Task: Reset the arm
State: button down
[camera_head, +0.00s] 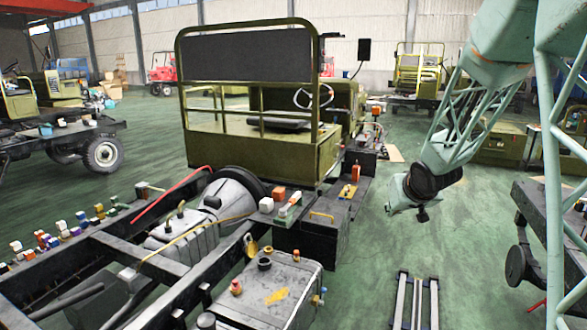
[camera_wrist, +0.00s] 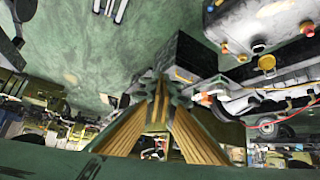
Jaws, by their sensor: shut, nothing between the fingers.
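My arm hangs down at the right of the head view, over the floor to the right of the olive-green truck chassis (camera_head: 262,150). My gripper (camera_head: 421,214) is at the arm's lower end, apart from the chassis and above the green floor. In the wrist view my gripper (camera_wrist: 160,92) points away with its fingertips together and nothing between them. The fingertips are small and partly hidden in the head view.
A grey metal tank (camera_head: 275,292) and black boxes (camera_head: 338,215) line the chassis side. Pale floor rails (camera_head: 415,300) lie below my gripper. A dark frame (camera_head: 545,215) stands at the right edge. Green floor (camera_head: 370,240) between is clear. Other vehicles stand behind.

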jog(key=s+a+r+g, duration=0.1)
jog(key=s+r, duration=0.4)
jog(key=s, duration=0.4)
jog(key=s+a+r+g+h, duration=0.1)
jog(key=s+r, duration=0.4)
jog(key=s, duration=0.4)
jog(key=s+a+r, duration=0.1)
jog(key=s+r, duration=0.4)
jog(key=s, duration=0.4)
jog(key=s+a+g, duration=0.1)
jog(key=s+a, duration=0.2)
jog(key=s, duration=0.8)
jog(key=s+a+g+y, duration=0.1)
jog(key=s+a, duration=0.1)
jog(key=s, duration=0.9)
jog(key=s+a+g, duration=0.1)
jog(key=s+a, duration=0.2)
jog(key=s, duration=0.8)
jog(key=shift+s+a, duration=0.35)
jog(key=shift+d, duration=0.1)
